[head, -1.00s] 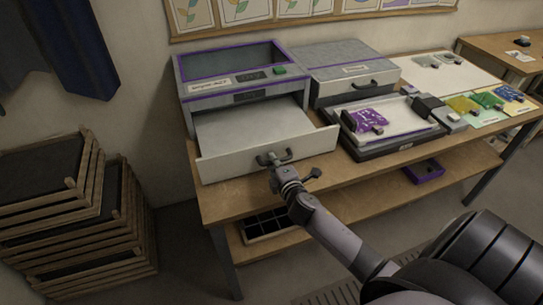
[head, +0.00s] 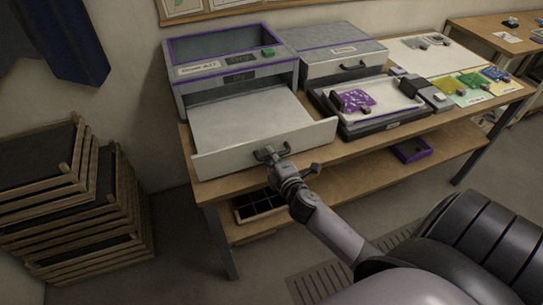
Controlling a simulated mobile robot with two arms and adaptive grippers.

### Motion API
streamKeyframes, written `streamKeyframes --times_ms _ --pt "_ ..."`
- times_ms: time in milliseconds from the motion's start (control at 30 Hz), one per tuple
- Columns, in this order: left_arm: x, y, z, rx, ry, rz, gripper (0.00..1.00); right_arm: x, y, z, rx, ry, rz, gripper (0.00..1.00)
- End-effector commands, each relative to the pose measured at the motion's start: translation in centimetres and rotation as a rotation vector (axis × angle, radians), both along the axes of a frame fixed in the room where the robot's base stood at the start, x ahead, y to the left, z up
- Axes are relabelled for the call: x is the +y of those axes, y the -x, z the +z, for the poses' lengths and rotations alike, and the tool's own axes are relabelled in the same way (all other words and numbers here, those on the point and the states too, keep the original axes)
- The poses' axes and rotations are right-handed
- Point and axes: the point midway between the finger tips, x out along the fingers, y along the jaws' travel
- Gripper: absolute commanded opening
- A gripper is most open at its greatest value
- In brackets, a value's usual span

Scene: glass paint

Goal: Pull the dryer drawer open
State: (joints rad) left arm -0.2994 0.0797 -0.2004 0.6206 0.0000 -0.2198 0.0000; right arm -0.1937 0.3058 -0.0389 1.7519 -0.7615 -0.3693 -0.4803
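The dryer (head: 232,73) is a grey box with purple trim, a green button and a small display, at the left end of the workbench. Its pale drawer (head: 245,121) is pulled well out toward me, and its flat inside looks empty. The dark drawer handle (head: 266,153) is in the middle of the drawer front. My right gripper (head: 275,157) is at this handle and appears shut on it; the fingers are small and partly merge with the handle. My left gripper is not in view.
A grey lidded box (head: 333,50) stands right of the dryer. A press with a purple print (head: 355,101) and several colour cards lie farther right on the workbench (head: 410,134). Stacked wooden frames (head: 70,200) stand on the floor at left. Floor shows in front of the bench.

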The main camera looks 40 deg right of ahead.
Motion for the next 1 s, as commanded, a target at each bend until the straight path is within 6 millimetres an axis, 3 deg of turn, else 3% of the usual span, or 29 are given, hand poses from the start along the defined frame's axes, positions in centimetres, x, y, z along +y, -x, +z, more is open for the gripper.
streamKeyframes --times_ms 433,800,1000 --pt "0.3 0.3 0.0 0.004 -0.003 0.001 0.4 0.2 0.9 0.1 0.002 0.0 0.0 0.21" --pt "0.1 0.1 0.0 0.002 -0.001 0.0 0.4 1.9 8.0 1.6 0.003 -0.003 0.0 0.21" --pt "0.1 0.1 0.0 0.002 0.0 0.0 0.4 2.5 10.6 2.2 0.002 -0.001 -0.001 0.21"
